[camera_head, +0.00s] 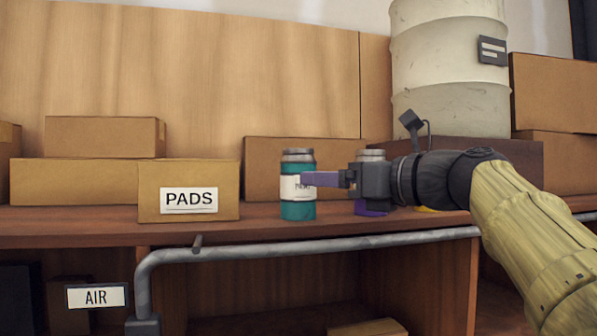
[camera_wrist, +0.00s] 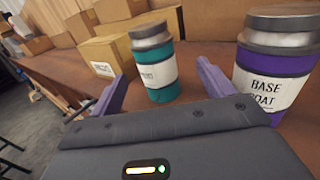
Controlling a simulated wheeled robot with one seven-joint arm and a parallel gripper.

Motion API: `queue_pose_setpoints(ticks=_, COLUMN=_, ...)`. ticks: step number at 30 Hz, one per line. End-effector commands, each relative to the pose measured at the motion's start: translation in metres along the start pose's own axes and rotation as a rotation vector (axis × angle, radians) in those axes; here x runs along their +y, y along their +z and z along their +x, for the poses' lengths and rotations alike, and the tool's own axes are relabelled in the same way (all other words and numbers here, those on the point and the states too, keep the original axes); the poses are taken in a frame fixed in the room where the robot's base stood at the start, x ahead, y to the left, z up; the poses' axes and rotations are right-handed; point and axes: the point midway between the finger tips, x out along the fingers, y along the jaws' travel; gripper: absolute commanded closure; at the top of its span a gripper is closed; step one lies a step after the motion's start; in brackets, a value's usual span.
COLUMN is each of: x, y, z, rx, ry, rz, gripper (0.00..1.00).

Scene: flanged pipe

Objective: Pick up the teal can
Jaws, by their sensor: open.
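The teal can (camera_head: 298,209) stands upright on the wooden shelf, with a grey lid and a white label around its middle. In the wrist view the teal can (camera_wrist: 164,93) stands ahead of my gripper, between the lines of its two purple fingers. My gripper (camera_head: 322,179) is at the can's right side in the head view, one finger overlapping the label. In the wrist view my gripper (camera_wrist: 160,85) is open and its fingers are apart. Whether a finger touches the can I cannot tell.
A purple can (camera_wrist: 270,83) labelled BASE COAT stands close right of my gripper; it is mostly hidden in the head view (camera_head: 370,210). A PADS box (camera_head: 188,177) stands left of the teal can. A grey pipe (camera_head: 330,244) runs along the shelf front (camera_head: 255,229).

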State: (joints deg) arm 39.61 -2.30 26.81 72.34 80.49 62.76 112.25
Motion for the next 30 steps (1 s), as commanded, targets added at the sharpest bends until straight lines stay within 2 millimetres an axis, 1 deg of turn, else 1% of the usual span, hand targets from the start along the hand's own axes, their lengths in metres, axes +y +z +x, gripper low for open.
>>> queue_pose_setpoints(ticks=1, x=0.000, y=0.005, z=0.010, rx=0.001, ry=0.004, rz=0.005, gripper=0.19)
queue_pose_setpoints(ticks=3, x=0.000, y=0.004, z=0.022, rx=0.001, ry=0.003, rz=0.004, gripper=0.19)
queue_pose_setpoints(ticks=6, x=0.000, y=0.003, z=0.034, rx=0.001, ry=0.003, rz=0.002, gripper=0.19)
queue_pose_setpoints(ticks=9, x=0.000, y=0.001, z=0.040, rx=0.001, ry=0.000, rz=0.002, gripper=0.19)
queue_pose_setpoints(ticks=20, x=0.001, y=0.001, z=0.042, rx=0.001, ry=0.001, rz=0.001, gripper=0.19)
queue_pose_setpoints(ticks=23, x=0.002, y=0.004, z=0.049, rx=0.000, ry=0.001, rz=0.002, gripper=0.19)
queue_pose_setpoints(ticks=30, x=0.008, y=0.005, z=0.078, rx=0.001, ry=0.002, rz=0.004, gripper=0.19)
